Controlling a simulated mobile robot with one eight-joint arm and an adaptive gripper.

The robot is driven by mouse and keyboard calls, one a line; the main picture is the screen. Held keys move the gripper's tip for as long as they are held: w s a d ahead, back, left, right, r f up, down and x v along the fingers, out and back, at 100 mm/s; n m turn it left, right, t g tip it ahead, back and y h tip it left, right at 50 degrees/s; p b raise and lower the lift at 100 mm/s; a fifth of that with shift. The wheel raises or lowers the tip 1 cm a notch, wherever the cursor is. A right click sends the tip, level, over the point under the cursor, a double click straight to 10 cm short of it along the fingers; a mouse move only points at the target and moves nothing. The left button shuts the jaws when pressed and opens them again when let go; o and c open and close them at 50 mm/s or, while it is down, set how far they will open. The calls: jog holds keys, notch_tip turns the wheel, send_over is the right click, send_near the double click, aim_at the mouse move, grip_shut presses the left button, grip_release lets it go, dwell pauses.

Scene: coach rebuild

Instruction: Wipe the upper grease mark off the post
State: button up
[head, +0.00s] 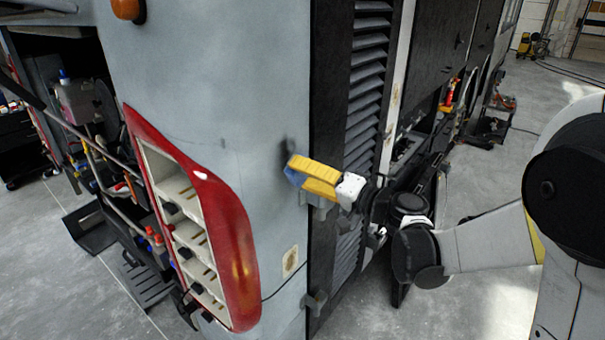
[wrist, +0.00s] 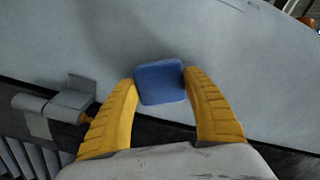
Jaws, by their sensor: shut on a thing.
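The post is the pale grey painted corner (head: 255,110) of the coach, right of the red lamp housing. A dark, blurred grease mark (head: 289,147) shows on it near its right edge. My yellow-fingered gripper (head: 298,173) is just below and right of this mark. It is shut on a blue sponge-like block (head: 294,178), which also shows between the fingers in the wrist view (wrist: 160,83). A soft dark smudge (wrist: 100,25) shows on the grey surface beyond the block. I cannot tell whether the block touches the surface.
Grey hinges (head: 318,202) stick out close below my gripper, beside the dark louvred panel (head: 368,85). The red lamp housing (head: 235,225) with open compartments stands left. A small beige patch (head: 290,262) is lower on the post. Open floor (head: 480,185) lies right.

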aim_at(285, 128)
jog(key=shift+x, duration=1.05)
jog(key=shift+d, duration=0.1)
jog(key=shift+s+d+r+p, duration=0.1)
jog(key=shift+r+p, duration=0.75)
jog(key=shift+r, duration=0.9)
jog(key=shift+r+p, duration=1.95)
jog(key=shift+r, duration=1.4)
notch_tip(285, 128, down, 10)
jog(key=b, duration=0.9)
jog(key=shift+f+b, duration=0.2)
jog(key=shift+b, duration=0.2)
jog(key=shift+r, duration=0.1)
jog(key=shift+v, duration=2.85)
